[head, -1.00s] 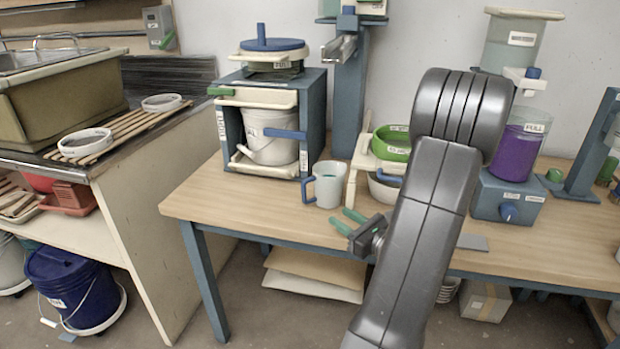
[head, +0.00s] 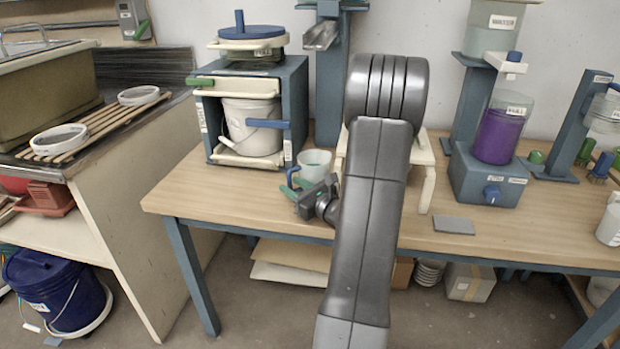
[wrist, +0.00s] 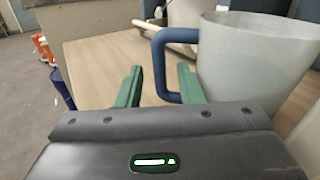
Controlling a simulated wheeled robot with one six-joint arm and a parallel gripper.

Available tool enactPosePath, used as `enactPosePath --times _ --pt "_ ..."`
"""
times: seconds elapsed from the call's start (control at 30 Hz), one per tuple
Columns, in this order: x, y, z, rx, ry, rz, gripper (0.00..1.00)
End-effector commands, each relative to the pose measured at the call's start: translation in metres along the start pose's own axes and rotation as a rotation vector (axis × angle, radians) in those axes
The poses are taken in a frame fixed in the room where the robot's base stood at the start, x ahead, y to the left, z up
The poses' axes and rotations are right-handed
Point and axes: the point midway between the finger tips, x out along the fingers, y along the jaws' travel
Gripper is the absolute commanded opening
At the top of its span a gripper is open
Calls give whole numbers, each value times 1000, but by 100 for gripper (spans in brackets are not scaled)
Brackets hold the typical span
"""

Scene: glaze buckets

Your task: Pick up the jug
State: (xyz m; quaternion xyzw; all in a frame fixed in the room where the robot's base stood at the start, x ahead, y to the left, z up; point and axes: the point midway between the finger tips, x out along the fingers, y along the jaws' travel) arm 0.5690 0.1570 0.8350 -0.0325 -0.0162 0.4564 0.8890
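The jug (head: 315,158) is pale grey-white with a blue handle and stands upright on the wooden table, left of my arm. In the wrist view the jug (wrist: 255,58) fills the upper right, and its blue handle (wrist: 158,65) points left. My gripper (head: 294,181) is at the jug's near side and hides part of it in the head view. In the wrist view my gripper (wrist: 160,80) has its two green fingers apart, and the handle shows between them. I cannot tell whether a finger touches it.
A blue frame (head: 293,100) holding a white bucket (head: 250,128) stands behind and left of the jug. A cream stand (head: 424,165) is to the right, partly behind my arm. A purple-filled container (head: 495,135) stands farther right. The table's front left is clear.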

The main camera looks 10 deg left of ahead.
Motion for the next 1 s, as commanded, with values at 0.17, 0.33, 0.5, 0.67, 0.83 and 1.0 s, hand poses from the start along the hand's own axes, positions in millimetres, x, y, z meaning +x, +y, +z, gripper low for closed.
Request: enactPosePath --times 0.17,0.33,0.5,0.67,0.83,1.0 --pt "18 0 0 -1 0 1 34" --pt "19 -1 0 -1 -1 0 34" --pt "19 -1 0 -1 0 0 14" --pt "19 -1 0 -1 0 0 0" --pt "19 -1 1 -3 -3 0 0" --pt "19 -1 1 -2 -2 0 0"
